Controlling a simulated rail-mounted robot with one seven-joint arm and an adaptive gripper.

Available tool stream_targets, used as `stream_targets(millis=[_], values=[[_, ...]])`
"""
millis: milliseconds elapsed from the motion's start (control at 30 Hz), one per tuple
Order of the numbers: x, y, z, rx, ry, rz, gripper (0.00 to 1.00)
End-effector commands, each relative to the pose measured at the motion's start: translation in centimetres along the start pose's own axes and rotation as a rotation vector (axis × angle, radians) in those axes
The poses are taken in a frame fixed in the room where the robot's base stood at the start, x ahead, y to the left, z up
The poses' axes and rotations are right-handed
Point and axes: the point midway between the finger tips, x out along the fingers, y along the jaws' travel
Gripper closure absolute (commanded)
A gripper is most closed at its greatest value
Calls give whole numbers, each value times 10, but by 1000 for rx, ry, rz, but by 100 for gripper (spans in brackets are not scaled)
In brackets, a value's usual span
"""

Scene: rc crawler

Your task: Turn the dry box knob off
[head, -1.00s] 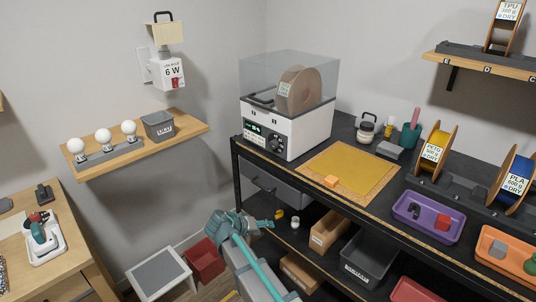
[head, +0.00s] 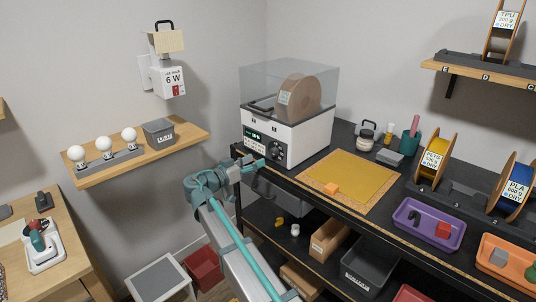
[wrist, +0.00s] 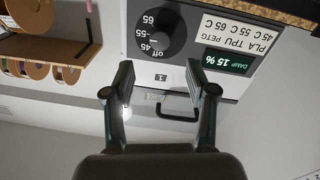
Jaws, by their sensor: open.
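The dry box (head: 303,137) is a white case with a clear lid and a brown spool inside, standing at the back left of the black bench. Its round black knob (head: 276,149) is on the front face, right of the lit display (head: 254,135). The wrist view is upside down; the knob (wrist: 156,28) shows there at the top, beside marks off, 45, 55 and 65. Its exact setting is hard to tell. The display (wrist: 227,61) reads DAMP 15 %. My gripper (wrist: 160,78) is open and empty, in front of the box, its fingers apart from the knob.
A yellow mat (head: 350,180) with an orange block (head: 331,188) lies right of the box. The bench's front edge (head: 300,190) runs close by my gripper. A wall shelf (head: 140,153) with bulbs and a grey bin is at left. Open air lies before the box.

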Motion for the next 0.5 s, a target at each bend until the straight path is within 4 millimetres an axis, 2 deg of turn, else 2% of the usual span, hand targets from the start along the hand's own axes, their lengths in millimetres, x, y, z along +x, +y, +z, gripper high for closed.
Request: stream_targets(millis=[100, 233, 500], values=[[23, 0, -1, -1, -1, 2, 44], [44, 0, -1, -2, -1, 1, 44], [69, 0, -1, -2, -1, 0, 44]])
